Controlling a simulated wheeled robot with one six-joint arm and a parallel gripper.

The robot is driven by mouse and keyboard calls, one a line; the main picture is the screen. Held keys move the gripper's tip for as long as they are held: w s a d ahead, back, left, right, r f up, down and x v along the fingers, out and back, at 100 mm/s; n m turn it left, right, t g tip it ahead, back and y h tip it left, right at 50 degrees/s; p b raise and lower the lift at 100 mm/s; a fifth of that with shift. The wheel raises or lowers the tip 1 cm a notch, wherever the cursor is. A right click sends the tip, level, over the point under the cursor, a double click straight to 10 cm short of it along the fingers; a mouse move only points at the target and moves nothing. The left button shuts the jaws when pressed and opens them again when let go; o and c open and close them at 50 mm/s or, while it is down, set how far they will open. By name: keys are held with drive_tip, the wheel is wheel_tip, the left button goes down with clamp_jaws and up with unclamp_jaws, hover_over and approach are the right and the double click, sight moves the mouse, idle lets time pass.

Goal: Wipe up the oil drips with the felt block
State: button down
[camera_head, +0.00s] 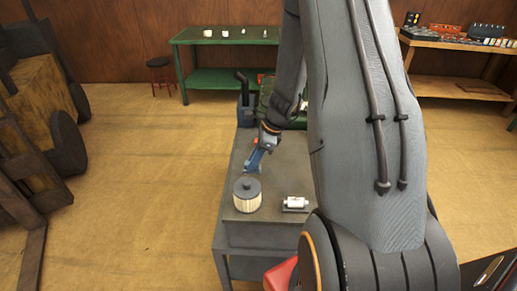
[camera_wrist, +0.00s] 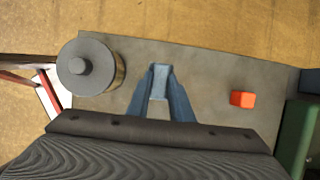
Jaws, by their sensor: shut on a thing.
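My gripper (camera_head: 253,165) points down over the grey bench top (camera_head: 285,160), behind the pleated filter with a dark lid. In the wrist view its blue fingers (camera_wrist: 160,72) are shut on a pale grey block, which I take for the felt block (camera_wrist: 159,90); the fingers hide much of it. Whether the block touches the bench top cannot be told. I cannot make out clear oil drips on the bare bench top in either view; any under the gripper are hidden.
The filter (camera_head: 247,195) stands close to my gripper, on its left in the wrist view (camera_wrist: 88,66). A small orange-red block (camera_wrist: 242,98) lies to the right there. A silver cylinder (camera_head: 296,203) sits near the bench's front. A green table (camera_head: 225,40) stands far back.

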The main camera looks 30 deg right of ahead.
drive_tip(key=shift+r+p, duration=1.4)
drive_tip(key=shift+r, duration=0.5)
